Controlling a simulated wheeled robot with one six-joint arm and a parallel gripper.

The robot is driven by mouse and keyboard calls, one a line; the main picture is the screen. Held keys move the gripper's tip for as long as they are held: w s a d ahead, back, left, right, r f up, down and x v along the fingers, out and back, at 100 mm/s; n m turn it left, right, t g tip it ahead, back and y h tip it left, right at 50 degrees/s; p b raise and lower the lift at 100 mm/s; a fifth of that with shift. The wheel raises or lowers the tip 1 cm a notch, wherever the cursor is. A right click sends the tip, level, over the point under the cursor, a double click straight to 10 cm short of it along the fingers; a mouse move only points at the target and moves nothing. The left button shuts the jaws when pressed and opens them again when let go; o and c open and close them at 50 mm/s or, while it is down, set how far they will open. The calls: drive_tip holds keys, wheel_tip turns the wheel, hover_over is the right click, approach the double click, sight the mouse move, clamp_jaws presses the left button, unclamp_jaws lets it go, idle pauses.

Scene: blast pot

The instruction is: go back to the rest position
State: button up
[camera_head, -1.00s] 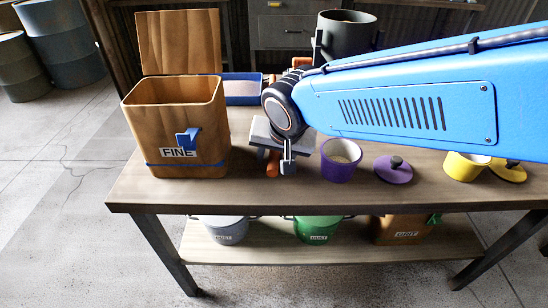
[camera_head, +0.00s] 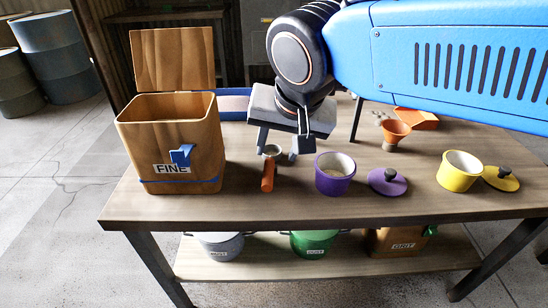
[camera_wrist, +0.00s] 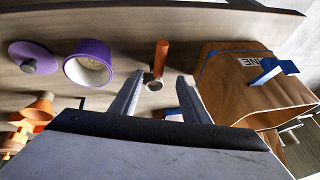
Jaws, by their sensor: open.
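My gripper (camera_head: 278,146) hangs above the table, pointing down, with its two fingers apart and nothing between them. It also shows open in the wrist view (camera_wrist: 158,98). A small scoop with an orange handle (camera_head: 268,176) and a metal cup lies on the table just below and in front of the fingers. In the wrist view the scoop (camera_wrist: 160,55) shows beyond the gap between the fingertips, apart from them. My blue arm comes in from the upper right and hides part of the back of the table.
A wooden box marked FINE (camera_head: 172,163), lid open, stands left. A purple pot (camera_head: 334,182) with grains, its lid (camera_head: 387,181), a yellow pot (camera_head: 458,175), its lid (camera_head: 502,180) and an orange funnel (camera_head: 394,131) stand right. A blue-rimmed tray (camera_head: 232,92) is behind. Lower-shelf pots include a green one (camera_head: 313,245).

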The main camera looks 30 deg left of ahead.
drive_tip(key=shift+v, duration=1.55)
